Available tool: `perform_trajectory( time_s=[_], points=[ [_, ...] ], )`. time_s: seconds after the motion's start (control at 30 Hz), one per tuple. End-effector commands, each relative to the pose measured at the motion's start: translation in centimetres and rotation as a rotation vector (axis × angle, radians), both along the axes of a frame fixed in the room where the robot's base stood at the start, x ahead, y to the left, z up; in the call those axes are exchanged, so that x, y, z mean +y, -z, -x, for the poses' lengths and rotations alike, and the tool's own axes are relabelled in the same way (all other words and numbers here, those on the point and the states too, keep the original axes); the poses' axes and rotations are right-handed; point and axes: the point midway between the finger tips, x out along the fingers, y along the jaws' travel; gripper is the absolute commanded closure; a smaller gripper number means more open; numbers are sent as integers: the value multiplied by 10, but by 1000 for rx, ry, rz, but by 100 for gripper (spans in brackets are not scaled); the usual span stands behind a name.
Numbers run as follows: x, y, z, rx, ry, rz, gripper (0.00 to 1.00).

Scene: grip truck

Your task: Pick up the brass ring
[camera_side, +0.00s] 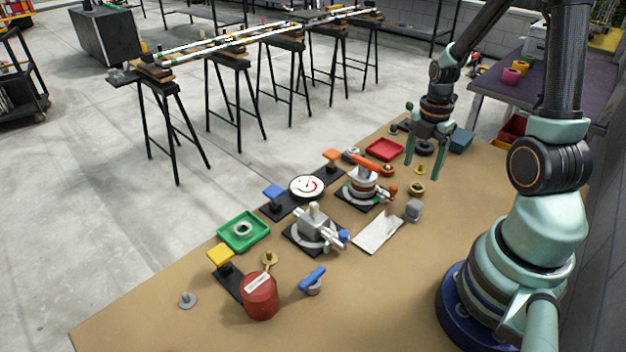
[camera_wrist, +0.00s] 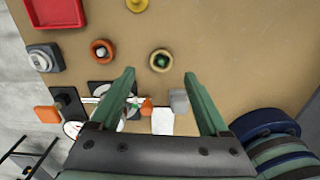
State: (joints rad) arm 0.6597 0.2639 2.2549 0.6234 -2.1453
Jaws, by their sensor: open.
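A brass ring (camera_side: 417,188) with a dark green centre lies on the brown tabletop, right of the orange-handled valve. In the wrist view the brass ring (camera_wrist: 152,61) shows just beyond the gap between my fingertips, apart from both. My gripper (camera_side: 423,170) hangs over the far part of the table, fingers pointing down. My gripper (camera_wrist: 158,73) is open, with nothing between its fingers.
An orange ring (camera_wrist: 102,42), a small brass-yellow part (camera_wrist: 137,4) and a red tray (camera_side: 384,149) lie nearby. A grey block (camera_side: 413,211), a white card (camera_side: 377,233) and an orange-handled valve (camera_side: 363,184) are close.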

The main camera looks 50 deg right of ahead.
Motion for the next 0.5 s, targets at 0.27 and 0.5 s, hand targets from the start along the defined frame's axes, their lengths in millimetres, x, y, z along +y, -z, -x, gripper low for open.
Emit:
perform_trajectory(
  time_s=[0.27,0.5],
  points=[
    [1,21,2,4,1,-2,21],
    [1,50,3,3,1,-2,21]
  ],
)
